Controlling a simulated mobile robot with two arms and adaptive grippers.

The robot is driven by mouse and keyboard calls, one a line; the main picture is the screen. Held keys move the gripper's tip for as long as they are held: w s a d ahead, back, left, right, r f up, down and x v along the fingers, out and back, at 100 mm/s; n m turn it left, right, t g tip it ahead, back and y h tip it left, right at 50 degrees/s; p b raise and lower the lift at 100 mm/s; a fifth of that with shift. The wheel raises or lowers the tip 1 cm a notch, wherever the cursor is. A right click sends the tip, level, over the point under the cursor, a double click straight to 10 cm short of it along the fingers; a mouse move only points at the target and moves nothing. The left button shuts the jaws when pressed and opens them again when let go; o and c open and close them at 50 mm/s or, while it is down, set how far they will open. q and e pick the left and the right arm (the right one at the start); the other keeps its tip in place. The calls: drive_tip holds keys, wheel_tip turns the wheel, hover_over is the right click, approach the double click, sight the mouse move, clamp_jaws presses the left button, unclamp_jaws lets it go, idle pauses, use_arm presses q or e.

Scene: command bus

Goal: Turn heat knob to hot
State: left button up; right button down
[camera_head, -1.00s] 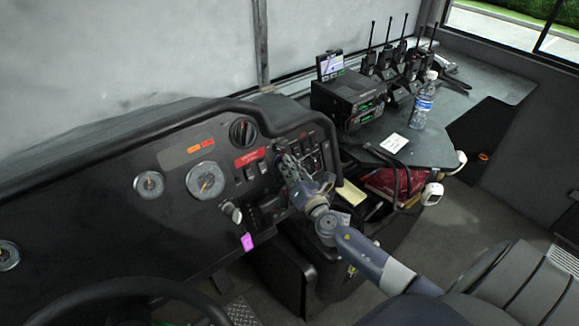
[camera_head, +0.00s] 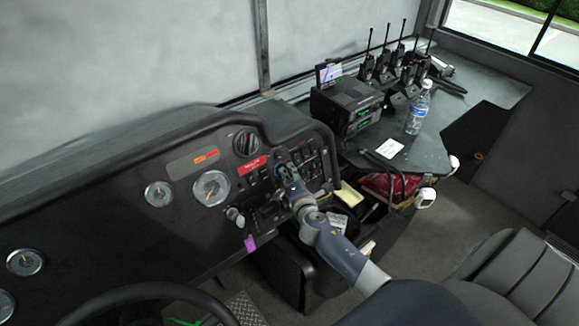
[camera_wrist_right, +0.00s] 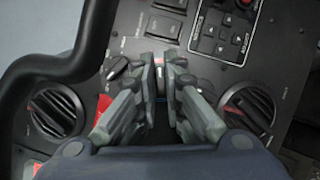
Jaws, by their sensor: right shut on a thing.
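My right gripper (camera_head: 281,168) is at the right part of the black dashboard (camera_head: 120,235), against its control panel. In the right wrist view its two fingers (camera_wrist_right: 160,75) are close together, pointing at the panel between two large round dials, a left one (camera_wrist_right: 55,112) and a right one (camera_wrist_right: 249,108), both with red marks. The gripper is shut on what seems to be the heat knob, mostly hidden between the fingers. Slivers of red and blue show there. Its pointer direction cannot be seen. My left gripper is not in view.
A small light knob (camera_wrist_right: 117,68) and rocker switches (camera_wrist_right: 165,25) lie close to the fingers. A thick black bar (camera_wrist_right: 75,55) crosses the left of the wrist view. A steering wheel (camera_head: 150,291) is at lower left. A bottle (camera_head: 419,108) and radios stand on the right shelf.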

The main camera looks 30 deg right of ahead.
drive_tip(key=m+p, duration=0.2)
drive_tip(key=r+m+g+p, duration=0.1)
drive_tip(key=shift+w+d+m+p, duration=0.1)
drive_tip(key=shift+m+p, duration=0.25)
drive_tip(key=shift+m, duration=0.05)
drive_tip(key=shift+f+m+g+p, duration=0.2)
drive_tip(key=shift+m+g+p, duration=0.6)
drive_tip(key=shift+m+p, duration=0.7)
drive_tip(key=c, duration=1.8)
unclamp_jaws()
drive_tip(key=shift+o, duration=0.5)
drive_tip(key=shift+f, duration=0.15)
drive_tip(key=shift+f, duration=0.1)
drive_tip(key=shift+y, duration=0.3)
